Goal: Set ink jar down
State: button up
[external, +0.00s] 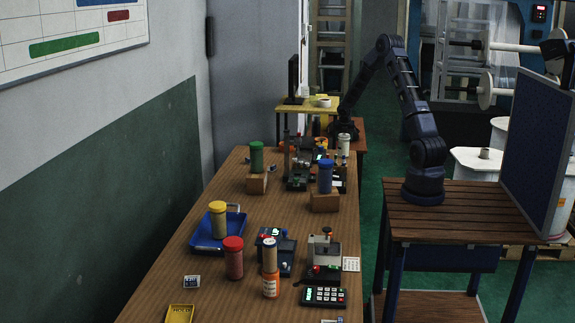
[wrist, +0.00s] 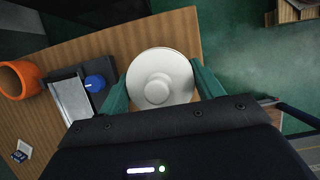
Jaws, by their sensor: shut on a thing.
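My gripper (external: 343,137) is at the far end of the long wooden bench, with my arm reaching over from the right. It is shut on a pale ink jar (external: 343,147). In the wrist view the jar's round white lid (wrist: 160,75) sits between my two green fingers (wrist: 158,92). The jar looks upright. Its lower part is hidden in the wrist view, and I cannot tell whether it touches the bench.
In the wrist view an orange ring-shaped thing (wrist: 18,78) and a device with a blue knob (wrist: 95,83) lie left of the jar. The bench edge is close on its right. Wooden blocks (external: 325,201), a blue tray (external: 238,228) and small instruments crowd the bench.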

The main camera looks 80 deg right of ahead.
jog(key=o, duration=1.7)
jog(key=shift+f, duration=0.1)
